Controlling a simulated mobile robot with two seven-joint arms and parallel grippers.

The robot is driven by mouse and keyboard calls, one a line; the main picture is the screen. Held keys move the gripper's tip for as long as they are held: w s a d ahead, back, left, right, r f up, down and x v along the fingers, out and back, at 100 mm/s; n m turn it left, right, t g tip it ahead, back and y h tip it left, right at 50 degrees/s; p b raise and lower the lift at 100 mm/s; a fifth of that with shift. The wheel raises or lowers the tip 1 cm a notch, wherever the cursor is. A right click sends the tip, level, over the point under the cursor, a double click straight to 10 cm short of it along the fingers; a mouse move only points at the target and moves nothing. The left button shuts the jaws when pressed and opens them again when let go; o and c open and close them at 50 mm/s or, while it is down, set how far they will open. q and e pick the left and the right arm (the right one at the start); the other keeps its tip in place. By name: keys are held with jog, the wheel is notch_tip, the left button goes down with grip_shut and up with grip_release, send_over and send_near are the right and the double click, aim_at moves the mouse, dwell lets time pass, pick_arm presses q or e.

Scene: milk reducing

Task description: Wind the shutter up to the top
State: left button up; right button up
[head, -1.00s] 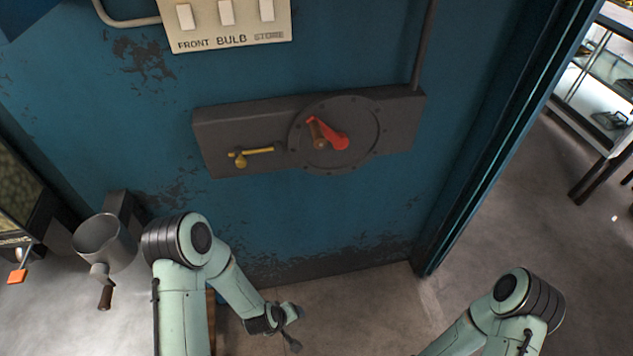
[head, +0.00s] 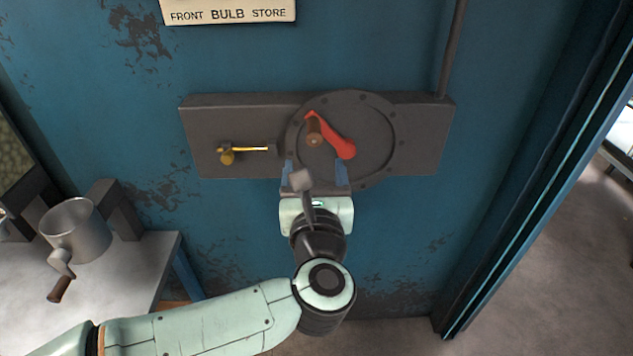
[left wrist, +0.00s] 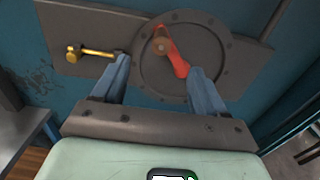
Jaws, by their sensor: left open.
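A red crank (head: 333,135) with a brown wooden knob (head: 314,132) sits on the round, bolted grey disc of a wall plate (head: 230,115). The knob is at the crank's upper left end. A brass latch (head: 247,150) is on the plate left of the disc. My left gripper (head: 315,170) is open and empty, its blue fingers pointing up at the lower part of the disc, just below the crank. In the left wrist view the crank (left wrist: 172,55) lies beyond and between the open fingers (left wrist: 158,80), apart from them. The shutter is not in view. My right gripper is not in view.
A grey metal grinder-like pot with a wooden handle (head: 76,232) stands on a pale bench (head: 160,262) at left. A sign reading FRONT BULB STORE (head: 230,12) is above. A dark pipe (head: 453,50) rises from the plate. A doorway opens at right.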

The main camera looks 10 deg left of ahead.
aim_at(314, 141)
pick_arm(q)
jog(key=p+x, duration=0.3)
jog(key=x, duration=0.7)
jog(key=shift+f, duration=0.15)
jog(key=shift+x, duration=1.25)
jog(key=shift+d, duration=0.1)
grip_shut()
